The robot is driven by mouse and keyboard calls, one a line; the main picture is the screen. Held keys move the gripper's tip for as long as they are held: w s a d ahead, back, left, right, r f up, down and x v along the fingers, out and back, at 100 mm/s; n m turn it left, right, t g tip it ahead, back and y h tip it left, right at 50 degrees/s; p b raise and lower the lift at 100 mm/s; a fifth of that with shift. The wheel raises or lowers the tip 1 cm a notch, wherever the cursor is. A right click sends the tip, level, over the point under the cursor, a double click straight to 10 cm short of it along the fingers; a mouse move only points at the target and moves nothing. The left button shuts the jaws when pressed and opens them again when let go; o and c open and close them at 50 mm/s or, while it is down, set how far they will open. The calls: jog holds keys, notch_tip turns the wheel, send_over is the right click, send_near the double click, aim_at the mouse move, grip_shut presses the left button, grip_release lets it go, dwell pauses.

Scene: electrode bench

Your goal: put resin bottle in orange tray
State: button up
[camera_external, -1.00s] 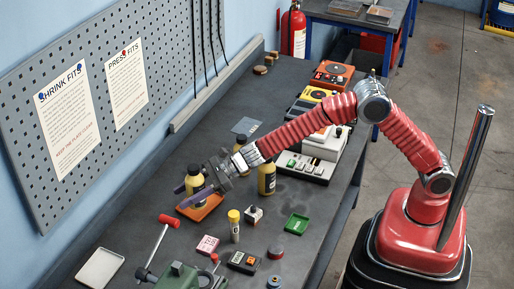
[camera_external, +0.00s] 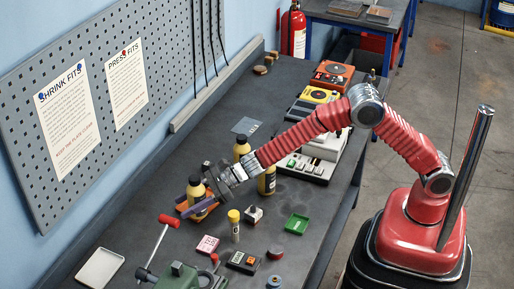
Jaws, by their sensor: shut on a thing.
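A yellow bottle with a dark cap (camera_external: 195,190) is held upright in my gripper (camera_external: 198,198), near the left middle of the bench. My gripper is shut on it from the right, with a purple finger across its front. The bottle is over or in the orange tray (camera_external: 181,207); the fingers and bottle hide most of the tray. I cannot tell whether the bottle's base touches the tray floor. I cannot read its label.
Two similar yellow bottles stand behind the gripper, one far (camera_external: 242,145) and one partly hidden by the arm (camera_external: 267,184).

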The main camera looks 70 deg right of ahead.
jog(key=shift+f, duration=0.5)
jog(key=o, duration=1.6)
jog(key=shift+f, duration=0.1)
jog(key=shift+r, duration=0.45)
jog(key=shift+s+d+r, duration=0.1)
jog(key=shift+d+r, duration=0.05)
jog(key=shift+r, duration=0.1)
jog(key=v, duration=1.1)
jog(key=shift+s+d, duration=0.25)
jog(key=shift+s, duration=0.05)
jog(key=shift+r, duration=0.1)
